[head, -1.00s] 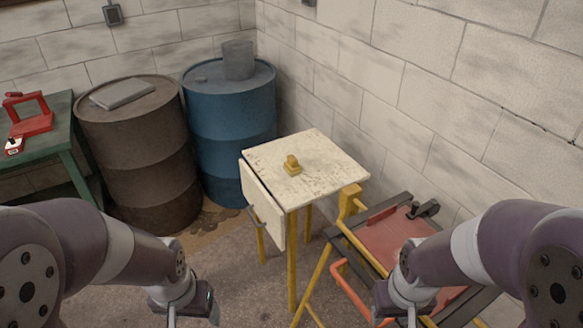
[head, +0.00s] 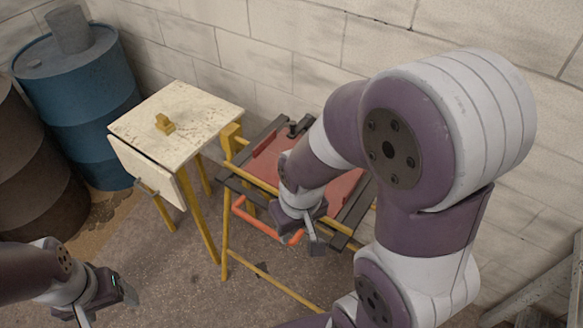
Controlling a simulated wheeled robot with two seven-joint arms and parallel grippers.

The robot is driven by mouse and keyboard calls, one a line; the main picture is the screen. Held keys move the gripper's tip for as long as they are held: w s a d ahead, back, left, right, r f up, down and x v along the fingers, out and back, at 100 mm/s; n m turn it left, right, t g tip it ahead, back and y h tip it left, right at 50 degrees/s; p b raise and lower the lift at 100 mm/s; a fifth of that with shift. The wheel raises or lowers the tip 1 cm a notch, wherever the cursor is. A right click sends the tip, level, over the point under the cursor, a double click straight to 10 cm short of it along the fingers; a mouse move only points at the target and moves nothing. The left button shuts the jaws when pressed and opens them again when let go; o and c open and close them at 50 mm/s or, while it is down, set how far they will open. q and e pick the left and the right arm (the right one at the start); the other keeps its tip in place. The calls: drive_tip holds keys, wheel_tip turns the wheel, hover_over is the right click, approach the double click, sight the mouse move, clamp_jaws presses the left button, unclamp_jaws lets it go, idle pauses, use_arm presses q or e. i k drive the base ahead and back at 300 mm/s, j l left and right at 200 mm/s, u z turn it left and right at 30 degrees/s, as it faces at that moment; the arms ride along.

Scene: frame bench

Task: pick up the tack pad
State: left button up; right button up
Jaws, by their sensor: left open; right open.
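My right gripper (head: 313,232) is open and empty, in front of the red-panelled frame, to the right of and apart from the yellow block. My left gripper (head: 108,303) is open and empty at the lower left, nearer to me than the table. My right arm hides part of the frame.
A frame on yellow legs holds a red panel (head: 268,163), with an orange bar (head: 262,222) in front. A cream flap (head: 148,180) hangs from the table's near side. A blue barrel (head: 80,95) stands behind left. A block wall (head: 290,45) closes the back.

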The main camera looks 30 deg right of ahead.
sight(163, 125)
drive_tip(key=i+j+z, duration=0.1)
drive_tip(key=i+j, duration=0.15)
drive_tip(key=i+j+z, duration=0.15)
drive_tip(key=i+j, duration=0.15)
drive_tip(key=i+j+z, duration=0.1)
drive_tip(key=i+j, duration=0.25)
drive_tip(key=i+j+z, duration=0.15)
drive_tip(key=i+j, duration=0.15)
drive_tip(key=i+j+z, duration=0.1)
drive_tip(key=i+j, duration=0.15)
drive_tip(key=j, duration=0.2)
drive_tip(key=i+j+z, duration=0.1)
drive_tip(key=i+j, duration=0.15)
drive_tip(key=j, duration=0.15)
drive_tip(key=i+j+z, duration=0.15)
drive_tip(key=j, duration=0.25)
drive_tip(key=i+j+z, duration=0.1)
drive_tip(key=i+j, duration=0.2)
drive_tip(key=j, duration=0.15)
